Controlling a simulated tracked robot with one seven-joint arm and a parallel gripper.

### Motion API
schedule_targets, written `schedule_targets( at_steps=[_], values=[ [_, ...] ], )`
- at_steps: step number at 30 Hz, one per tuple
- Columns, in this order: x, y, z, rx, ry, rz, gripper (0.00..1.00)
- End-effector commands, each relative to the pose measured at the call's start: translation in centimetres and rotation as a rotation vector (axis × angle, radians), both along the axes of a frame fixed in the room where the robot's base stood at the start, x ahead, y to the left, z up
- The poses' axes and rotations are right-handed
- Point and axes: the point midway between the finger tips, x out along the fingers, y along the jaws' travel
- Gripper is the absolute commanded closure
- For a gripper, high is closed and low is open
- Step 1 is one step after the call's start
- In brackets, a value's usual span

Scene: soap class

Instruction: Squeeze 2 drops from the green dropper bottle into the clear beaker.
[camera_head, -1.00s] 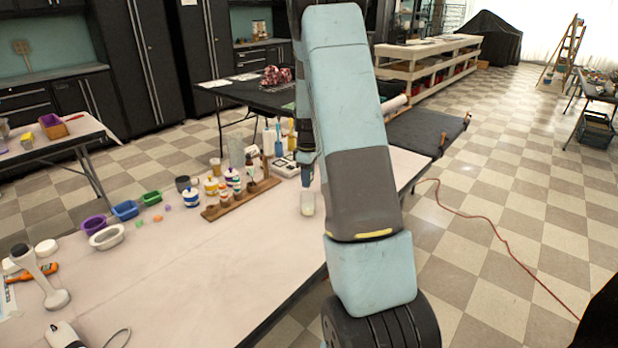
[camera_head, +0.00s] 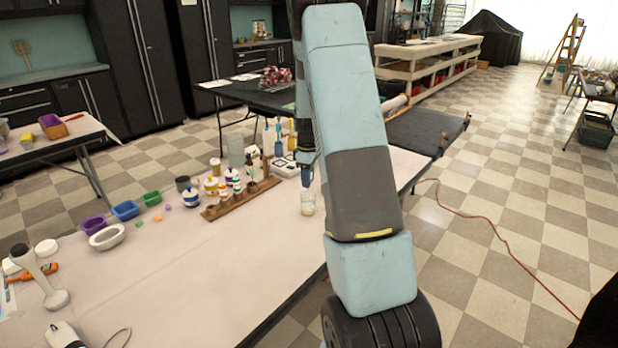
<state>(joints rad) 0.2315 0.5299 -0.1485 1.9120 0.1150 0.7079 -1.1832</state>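The clear beaker (camera_head: 307,206) stands upright on the pale table, just left of my arm, with something pale yellowish low in it. My gripper (camera_head: 306,176) is above the beaker, small and partly hidden by my own arm. I cannot tell whether its fingers are open or shut, or whether it holds anything. A wooden rack (camera_head: 228,206) with several small dropper bottles stands left of the beaker. Their colours are too small to tell for sure, and I cannot pick out the green dropper bottle.
Coloured bowls, including a purple one (camera_head: 94,225) and a blue one (camera_head: 126,210), stand left of the rack. The table's front middle is clear.

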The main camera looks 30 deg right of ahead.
Motion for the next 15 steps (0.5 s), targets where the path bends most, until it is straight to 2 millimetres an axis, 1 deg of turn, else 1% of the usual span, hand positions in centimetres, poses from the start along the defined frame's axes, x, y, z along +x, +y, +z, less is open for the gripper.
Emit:
schedule_targets(
  at_steps=[10,15],
  values=[
    [0.01,-0.01,0.06,0.000,0.000,0.000,0.73],
    [0.04,-0.01,0.70,-0.001,-0.002,0.000,0.73]
  ],
)
